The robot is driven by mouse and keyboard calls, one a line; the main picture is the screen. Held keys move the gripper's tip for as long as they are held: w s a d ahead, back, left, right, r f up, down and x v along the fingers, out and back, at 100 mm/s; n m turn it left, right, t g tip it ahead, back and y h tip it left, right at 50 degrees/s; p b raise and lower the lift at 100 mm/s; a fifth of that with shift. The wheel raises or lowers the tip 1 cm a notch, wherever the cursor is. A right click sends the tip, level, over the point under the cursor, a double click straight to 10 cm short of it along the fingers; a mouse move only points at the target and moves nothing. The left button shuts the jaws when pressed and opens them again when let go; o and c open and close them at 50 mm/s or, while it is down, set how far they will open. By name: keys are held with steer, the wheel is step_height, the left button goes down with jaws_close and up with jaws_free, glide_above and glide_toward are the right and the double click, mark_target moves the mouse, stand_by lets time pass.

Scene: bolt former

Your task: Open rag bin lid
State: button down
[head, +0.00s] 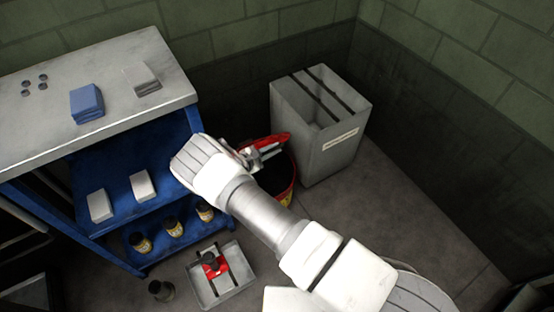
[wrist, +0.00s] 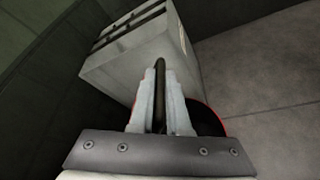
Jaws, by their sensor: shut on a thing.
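The round red rag bin (head: 291,189) stands on the floor between the blue bench and a grey box, largely hidden behind my arm. Its red lid (head: 270,142) shows as a tilted strip above the far side of the bin, with a dark area below it that looks like the inside. My gripper (head: 258,156) is at the lid, shut on a dark bar. In the wrist view my gripper (wrist: 160,88) has this dark bar (wrist: 160,68) upright between its fingers; it looks like the lid handle. The bin's red rim (wrist: 222,118) shows behind the right finger.
A tall grey box (head: 335,150) with a slotted top and a label stands close behind the bin. The blue bench (head: 150,115) is at left, with cloths and several jars. A grey tray (head: 238,280) lies on the floor. Floor at right (head: 400,220) is clear.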

steer(key=shift+w+a+r, duration=0.25)
steer(key=c, duration=0.9)
jaws_free()
steer(key=p+v, duration=0.3)
steer(key=v, duration=1.4)
steer(key=shift+s+r, duration=0.15)
steer(key=shift+s+a, duration=0.1)
steer(key=shift+a, duration=0.05)
